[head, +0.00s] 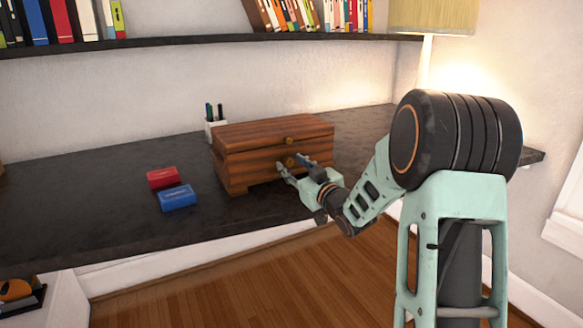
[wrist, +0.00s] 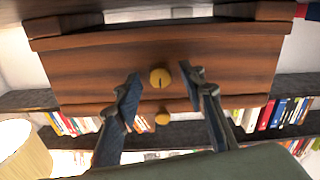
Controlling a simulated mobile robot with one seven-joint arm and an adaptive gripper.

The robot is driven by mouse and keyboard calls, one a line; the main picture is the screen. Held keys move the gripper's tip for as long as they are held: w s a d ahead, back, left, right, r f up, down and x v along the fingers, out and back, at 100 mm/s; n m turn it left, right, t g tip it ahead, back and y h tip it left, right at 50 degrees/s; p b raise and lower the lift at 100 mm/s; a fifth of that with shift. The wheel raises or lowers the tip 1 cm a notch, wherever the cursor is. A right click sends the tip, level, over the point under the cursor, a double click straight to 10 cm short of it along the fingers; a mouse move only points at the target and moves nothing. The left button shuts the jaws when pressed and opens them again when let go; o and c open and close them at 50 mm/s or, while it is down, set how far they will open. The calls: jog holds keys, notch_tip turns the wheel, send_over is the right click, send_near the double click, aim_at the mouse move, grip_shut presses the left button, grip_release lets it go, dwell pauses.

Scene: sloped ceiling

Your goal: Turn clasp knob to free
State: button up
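A brown wooden chest (head: 235,165) stands closed on the dark desk, and its front fills much of the upside-down wrist view (wrist: 95,70). A round brass knob (wrist: 160,78) with a dark upright slot is on the chest's front, below the lid; it also shows in the head view (head: 289,161). A second, smaller brass knob (wrist: 162,119) is on the lid's front edge. My gripper (head: 292,164) is open in front of the chest. In the wrist view its fingers (wrist: 161,76) lie on either side of the slotted knob, with a gap on both sides.
A red box (head: 162,178) and a blue box (head: 177,197) lie on the desk (head: 90,215) left of the chest. A white pen cup (head: 215,129) stands behind it. A bookshelf (head: 200,40) and a lamp (head: 432,20) are at the back.

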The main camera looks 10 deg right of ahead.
jog(key=shift+w+a, duration=0.1)
jog(key=shift+w, duration=0.3)
jog(key=shift+c, duration=0.3)
grip_shut()
